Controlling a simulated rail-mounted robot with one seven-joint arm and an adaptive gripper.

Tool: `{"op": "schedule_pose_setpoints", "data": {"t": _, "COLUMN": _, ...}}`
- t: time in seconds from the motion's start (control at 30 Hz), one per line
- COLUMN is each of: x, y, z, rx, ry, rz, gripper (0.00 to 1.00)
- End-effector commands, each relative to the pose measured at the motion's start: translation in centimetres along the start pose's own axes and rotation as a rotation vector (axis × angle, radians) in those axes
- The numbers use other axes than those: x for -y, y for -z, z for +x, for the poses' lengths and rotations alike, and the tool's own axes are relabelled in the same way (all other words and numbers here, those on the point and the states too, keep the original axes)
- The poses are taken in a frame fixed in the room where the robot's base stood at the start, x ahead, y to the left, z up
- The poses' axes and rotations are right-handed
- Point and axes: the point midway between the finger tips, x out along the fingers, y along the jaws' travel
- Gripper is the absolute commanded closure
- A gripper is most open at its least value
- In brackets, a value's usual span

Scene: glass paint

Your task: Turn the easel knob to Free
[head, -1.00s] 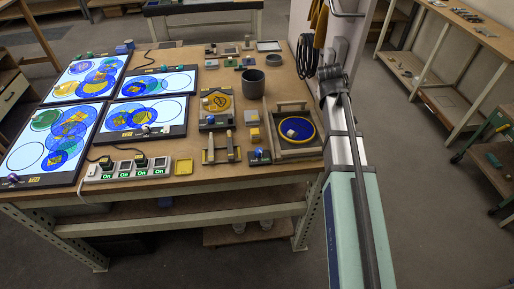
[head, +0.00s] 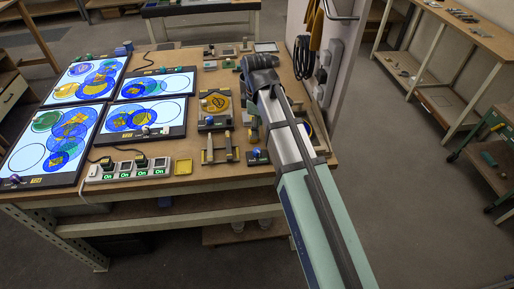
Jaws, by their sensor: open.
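A wooden easel-like frame holding a disc with a blue rim (head: 321,137) stands at the right of the table, mostly hidden behind my arm. A small dark block with a blue knob (head: 258,155) sits at the table's front edge, left of my arm. I cannot tell which knob is the easel knob, and no Free marking is readable. My gripper (head: 254,68) is the dark end of the arm, above the right half of the table. It is open; its fingers are not clear.
Lit panels with coloured circles (head: 137,117) fill the left of the table. A white panel with hanging cables (head: 329,57) rises at right.

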Motion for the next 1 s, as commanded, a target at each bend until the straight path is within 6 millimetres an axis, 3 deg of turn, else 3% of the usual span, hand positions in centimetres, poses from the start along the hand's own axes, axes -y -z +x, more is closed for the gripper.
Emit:
{"op": "schedule_pose_setpoints", "data": {"t": 0.6, "x": 0.0, "y": -0.1, "z": 9.4, "rx": 0.001, "ry": 0.002, "rz": 0.001, "gripper": 0.45}}
{"op": "schedule_pose_setpoints", "data": {"t": 1.0, "x": 0.0, "y": 0.0, "z": 11.7, "rx": 0.000, "ry": -0.001, "rz": 0.002, "gripper": 0.45}}
